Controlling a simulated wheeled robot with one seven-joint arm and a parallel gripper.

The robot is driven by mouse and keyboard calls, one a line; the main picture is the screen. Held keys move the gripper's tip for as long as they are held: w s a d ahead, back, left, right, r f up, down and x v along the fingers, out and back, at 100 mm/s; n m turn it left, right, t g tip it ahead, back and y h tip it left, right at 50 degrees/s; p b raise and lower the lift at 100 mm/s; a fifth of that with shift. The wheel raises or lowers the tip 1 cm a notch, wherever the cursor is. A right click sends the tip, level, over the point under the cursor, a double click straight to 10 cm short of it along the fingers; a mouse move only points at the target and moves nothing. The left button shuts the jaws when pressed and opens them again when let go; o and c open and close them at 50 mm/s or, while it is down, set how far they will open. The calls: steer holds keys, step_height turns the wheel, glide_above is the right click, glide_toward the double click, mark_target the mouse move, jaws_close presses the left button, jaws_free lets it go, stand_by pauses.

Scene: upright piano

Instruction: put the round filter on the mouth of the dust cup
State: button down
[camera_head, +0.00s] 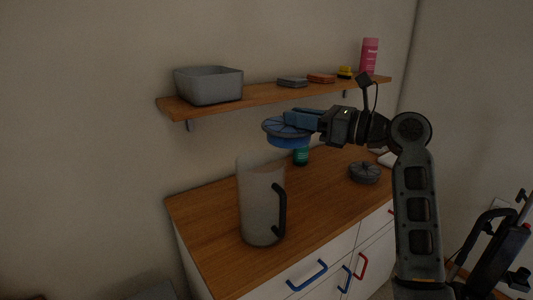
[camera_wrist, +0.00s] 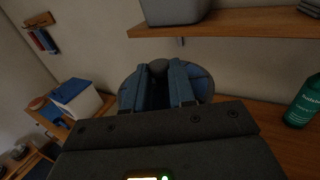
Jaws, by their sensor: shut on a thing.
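The dust cup (camera_head: 260,205) is a tall clear-grey cylinder with a black handle, upright on the wooden cabinet top, its mouth facing up. My gripper (camera_head: 287,120) is shut on the round filter (camera_head: 286,134), a blue disc with a dark pleated top. The filter is in the air, above and slightly to the right of the cup's mouth, apart from it in the head view. In the wrist view the filter (camera_wrist: 204,84) shows on both sides of the blue fingers, which grip its dark centre knob. The cup is not visible in the wrist view.
A wall shelf (camera_head: 262,99) above holds a grey bin (camera_head: 208,84), sponges and a pink bottle (camera_head: 369,56). A green bottle (camera_head: 301,156) stands behind the cup. A dark round part (camera_head: 364,172) lies to the right. The front left of the wooden top is clear.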

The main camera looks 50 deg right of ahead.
mark_target(270, 134)
steer(key=w+a+f, duration=0.2)
steer(key=w, duration=0.1)
steer(key=w+a+f, duration=0.2)
steer(key=shift+f, duration=2)
steer(key=shift+f, duration=0.1)
steer(key=c, duration=0.9)
jaws_free()
steer(key=shift+c, duration=0.2)
steer(key=s+d+b, duration=0.1)
steer(key=s+d, duration=0.1)
steer(key=s, duration=0.9)
steer(key=shift+s, duration=0.35)
steer(key=shift+d, duration=0.1)
